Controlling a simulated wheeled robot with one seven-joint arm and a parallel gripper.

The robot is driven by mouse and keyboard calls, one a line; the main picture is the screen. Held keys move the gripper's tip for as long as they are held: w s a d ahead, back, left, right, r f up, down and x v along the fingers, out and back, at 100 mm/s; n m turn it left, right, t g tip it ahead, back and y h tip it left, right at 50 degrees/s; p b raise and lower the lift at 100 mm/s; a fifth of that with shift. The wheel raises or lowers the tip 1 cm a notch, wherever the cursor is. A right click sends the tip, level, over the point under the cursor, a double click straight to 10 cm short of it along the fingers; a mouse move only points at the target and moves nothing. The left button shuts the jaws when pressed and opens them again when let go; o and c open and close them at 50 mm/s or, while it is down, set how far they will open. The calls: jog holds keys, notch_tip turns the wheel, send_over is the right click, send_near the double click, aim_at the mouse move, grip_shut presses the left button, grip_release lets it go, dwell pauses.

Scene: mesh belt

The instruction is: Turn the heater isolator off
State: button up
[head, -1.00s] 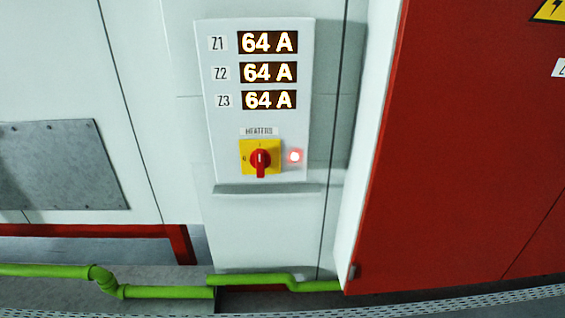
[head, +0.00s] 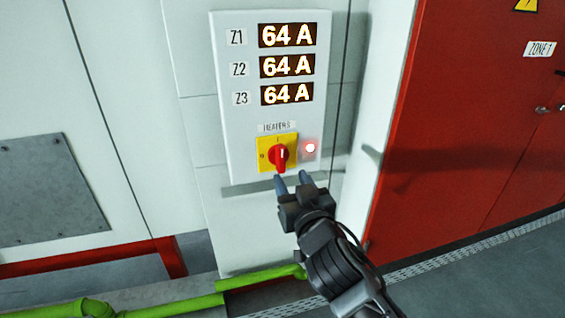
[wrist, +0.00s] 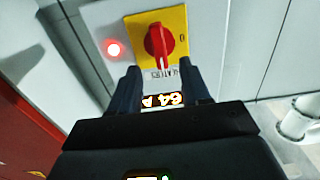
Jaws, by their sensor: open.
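The heater isolator is a red rotary knob (head: 279,156) on a yellow plate (head: 263,144), under a HEATERS label on a pale panel. Its handle stands about upright, with a white mark near the top. In the wrist view the knob (wrist: 159,46) and yellow plate (wrist: 180,22) appear upside down, just beyond the fingers. My gripper (head: 292,179) is open and empty, just below the knob in the head view; it also shows in the wrist view (wrist: 162,77). I see no contact with the knob.
A lit red lamp (head: 310,147) sits right of the knob. Displays (head: 287,66) for Z1, Z2 and Z3 each read 64 A. A red cabinet (head: 470,120) stands at the right. Green pipes (head: 180,307) run low along the wall.

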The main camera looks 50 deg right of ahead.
aim_at(282, 162)
jog(key=p+x, duration=0.2)
jog(key=x, duration=0.5)
jog(key=shift+w+d, duration=0.25)
grip_shut()
